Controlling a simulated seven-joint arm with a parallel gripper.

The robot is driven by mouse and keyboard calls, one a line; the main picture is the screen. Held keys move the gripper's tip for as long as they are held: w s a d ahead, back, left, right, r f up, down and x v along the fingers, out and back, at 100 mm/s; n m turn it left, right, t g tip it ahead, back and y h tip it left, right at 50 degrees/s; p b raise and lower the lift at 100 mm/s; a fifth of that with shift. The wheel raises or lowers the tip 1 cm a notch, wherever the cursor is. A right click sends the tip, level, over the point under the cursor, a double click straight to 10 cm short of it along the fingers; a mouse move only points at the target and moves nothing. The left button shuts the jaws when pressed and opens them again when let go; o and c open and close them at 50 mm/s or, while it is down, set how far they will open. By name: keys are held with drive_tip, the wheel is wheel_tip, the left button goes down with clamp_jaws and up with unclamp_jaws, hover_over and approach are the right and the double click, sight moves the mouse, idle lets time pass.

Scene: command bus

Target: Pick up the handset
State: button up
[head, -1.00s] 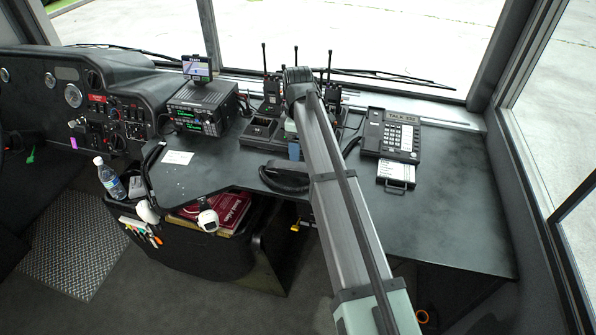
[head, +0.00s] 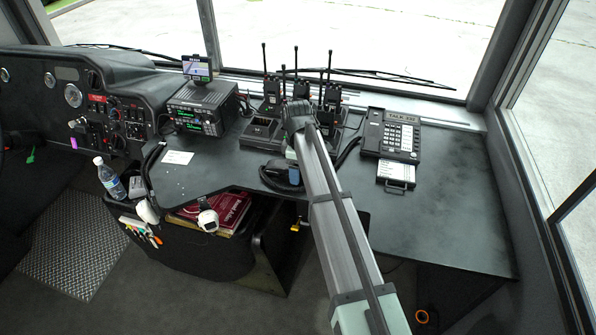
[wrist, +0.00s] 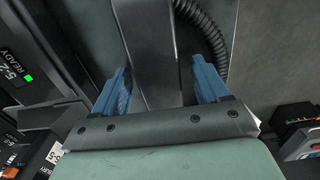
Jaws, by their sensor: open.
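The black handset (head: 274,182) lies on the dark desk in the middle of the head view, partly hidden by my gripper. In the wrist view the handset (wrist: 148,45) runs lengthwise between the two blue fingers. My gripper (wrist: 161,66) is open, one finger on each side of the handset, with a gap showing at the right finger. In the head view a blue finger (head: 294,176) shows low beside the handset. Whether a finger touches it I cannot tell. A black coiled cord (wrist: 205,35) curves past the right finger and also shows in the head view (head: 348,152).
Several handheld radios (head: 332,97) with antennas stand in a charger behind my gripper. A desk phone (head: 392,135) is on the right, and a radio unit (head: 198,107) with a small screen (head: 197,67) on the left. The desk's right part (head: 450,200) is clear.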

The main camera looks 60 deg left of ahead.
drive_tip(key=c, duration=1.2)
drive_tip(key=shift+r, duration=0.15)
drive_tip(key=shift+c, duration=0.2)
wheel_tip(320, 180, up, 8)
drive_tip(key=shift+r, duration=0.2)
drive_tip(key=shift+w+r, duration=0.15)
drive_tip(key=shift+r, duration=0.2)
drive_tip(key=shift+w+r, duration=0.25)
drive_tip(key=shift+w, duration=0.05)
drive_tip(key=w+a+r+n, duration=0.1)
drive_tip(key=w+n, duration=0.8)
drive_tip(key=w, duration=0.7)
drive_tip(key=w+a+r+n+t+y, duration=0.1)
drive_tip(key=w+a+r+n, duration=0.1)
drive_tip(key=w+n, duration=0.7)
drive_tip(key=w, duration=0.7)
